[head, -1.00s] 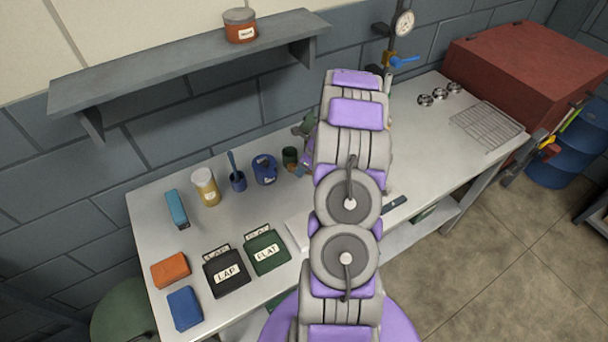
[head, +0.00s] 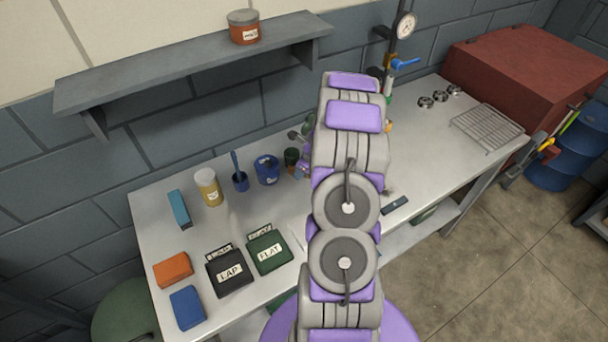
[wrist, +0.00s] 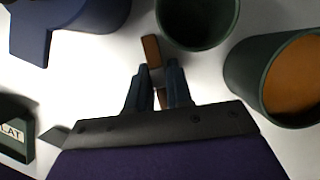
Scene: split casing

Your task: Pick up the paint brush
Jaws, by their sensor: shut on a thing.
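A short brown wooden piece (wrist: 151,50), which looks like the paint brush's handle, stands out between my fingertips in the wrist view. My gripper (wrist: 158,85) is shut on it. The brush's other end is hidden by the fingers and palm. In the head view my arm covers most of the gripper.
Near the gripper are a dark green cup (wrist: 197,22), a green cup with orange contents (wrist: 285,80) and a blue container (wrist: 70,18). The FLAT box (head: 268,253) and LAP box (head: 230,272) lie at the bench front. A shelf (head: 190,65) overhangs the back.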

